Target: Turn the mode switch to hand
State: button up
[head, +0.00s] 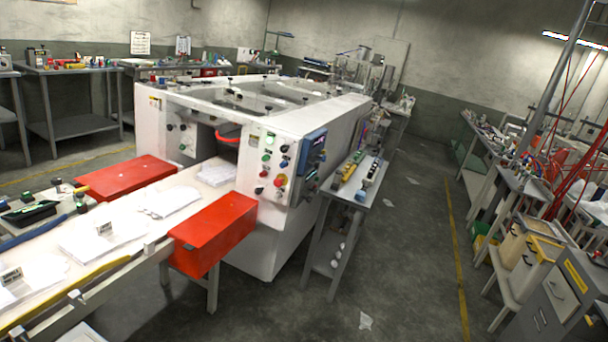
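A large white machine (330,120) stands in the middle of the head view. Its near end face has a control panel (249,160) with green buttons, dark knobs, a red button and a red stop button on a yellow base (280,180). A blue-framed screen unit (312,150) sits at the panel's right edge. Another group of dark knobs (184,147) is on the face left of the machine's opening. The mode switch is too small to single out among the knobs, and its labels and position cannot be read. My gripper is not in view.
A conveyor table (130,236) with white sheets, flanked by red boxes (212,232) (128,178), runs into the machine's opening. A narrow grey bench (322,226) with small items stands right of the panel. Open floor (405,250) lies further right, before cluttered benches and cabinets.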

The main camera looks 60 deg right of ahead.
aim_at(284, 149)
jog(key=z, duration=1.55)
